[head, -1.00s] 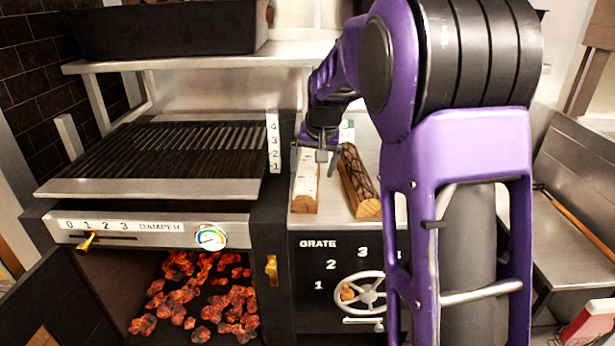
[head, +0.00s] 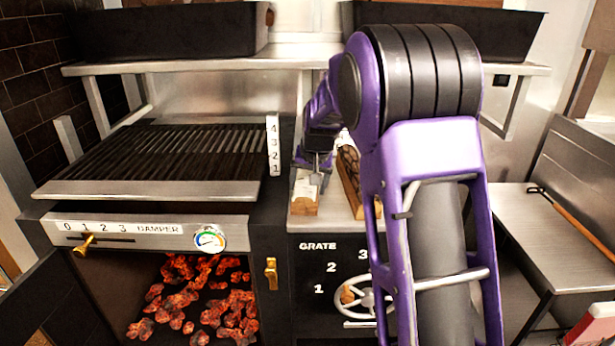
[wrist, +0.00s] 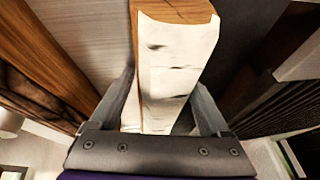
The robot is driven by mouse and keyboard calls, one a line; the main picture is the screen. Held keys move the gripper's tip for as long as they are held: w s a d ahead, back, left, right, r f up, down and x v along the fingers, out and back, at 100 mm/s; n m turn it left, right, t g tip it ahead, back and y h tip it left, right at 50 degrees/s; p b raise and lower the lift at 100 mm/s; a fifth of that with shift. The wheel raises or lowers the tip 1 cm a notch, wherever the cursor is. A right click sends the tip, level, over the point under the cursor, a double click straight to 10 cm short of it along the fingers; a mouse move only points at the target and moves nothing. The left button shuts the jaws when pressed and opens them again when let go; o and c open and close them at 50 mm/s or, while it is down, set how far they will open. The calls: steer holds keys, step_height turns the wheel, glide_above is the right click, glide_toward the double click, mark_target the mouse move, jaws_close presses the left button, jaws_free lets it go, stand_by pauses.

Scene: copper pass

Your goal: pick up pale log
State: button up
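The pale log (head: 305,205), with white birch bark and a tan cut end, lies on the steel counter right of the grill. In the wrist view the pale log (wrist: 175,60) runs lengthwise between the two fingers of my gripper (wrist: 163,90). The fingers are open, one on each side of the log, with a small gap seen at each side. In the head view my gripper (head: 313,168) is low over the log and hides its back part.
A darker log (head: 349,180) lies just right of the pale log, partly behind my arm. The grill (head: 150,190) with glowing coals (head: 195,300) below is at left. A steel shelf (head: 230,62) with black bins (head: 170,30) hangs above.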

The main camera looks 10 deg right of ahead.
jaws_close()
steer(key=shift+r, duration=0.1)
steer(key=shift+r, duration=0.1)
